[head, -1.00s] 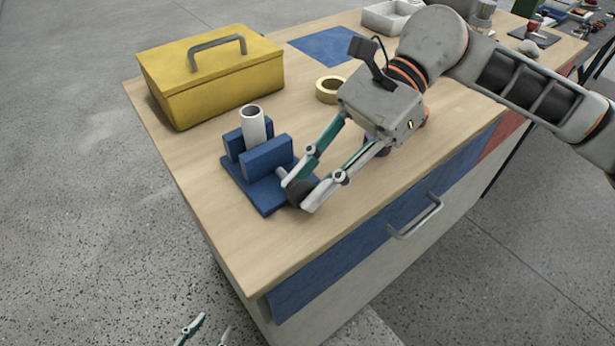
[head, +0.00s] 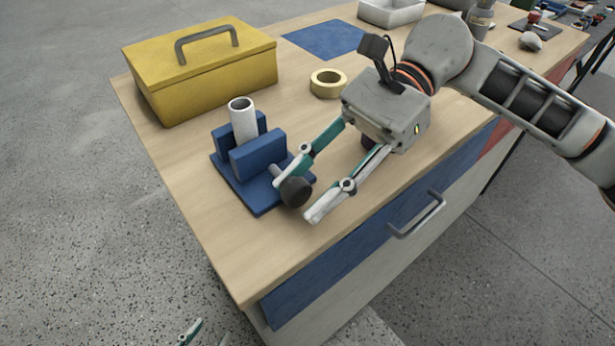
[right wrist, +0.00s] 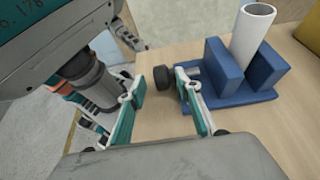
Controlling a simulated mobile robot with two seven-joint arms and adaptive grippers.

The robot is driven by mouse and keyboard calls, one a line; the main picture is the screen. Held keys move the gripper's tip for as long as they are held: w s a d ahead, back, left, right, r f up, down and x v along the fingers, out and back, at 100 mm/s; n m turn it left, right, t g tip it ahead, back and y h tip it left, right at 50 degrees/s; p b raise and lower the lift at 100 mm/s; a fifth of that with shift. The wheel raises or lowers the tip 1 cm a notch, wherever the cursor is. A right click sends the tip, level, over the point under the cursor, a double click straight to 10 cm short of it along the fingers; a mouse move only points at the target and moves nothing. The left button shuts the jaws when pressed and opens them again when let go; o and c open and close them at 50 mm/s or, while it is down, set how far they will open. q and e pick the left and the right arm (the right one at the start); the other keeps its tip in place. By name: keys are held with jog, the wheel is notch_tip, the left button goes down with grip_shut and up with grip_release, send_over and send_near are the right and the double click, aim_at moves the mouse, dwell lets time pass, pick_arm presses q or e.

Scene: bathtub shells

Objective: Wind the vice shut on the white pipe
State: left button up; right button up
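The blue vice (head: 258,158) sits near the front left corner of the bench, its two jaws upright on a flat base. The white pipe (head: 243,120) stands upright between the jaws; contact with both jaws cannot be told. The vice's dark round knob (head: 295,191) is on a short grey screw at the near right side. My right gripper (head: 297,199) is open, its fingers apart around the knob without visible grip. The right wrist view shows the knob (right wrist: 162,78) just beyond the spread fingertips. My left gripper (head: 205,338) is open at the bottom edge, below the bench, mostly cut off.
A yellow toolbox (head: 200,75) stands behind the vice. A yellow tape roll (head: 328,83) and a blue mat (head: 325,40) lie further back. Bench wood is clear left of the vice.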

jog(key=shift+w+r, duration=0.1)
jog(key=shift+w, duration=0.05)
jog(key=shift+w+r, duration=0.1)
jog(key=shift+w, duration=0.05)
jog(key=v, duration=1.1)
jog(key=shift+d+r, duration=0.15)
jog(key=shift+d, duration=0.2)
jog(key=shift+r, duration=0.1)
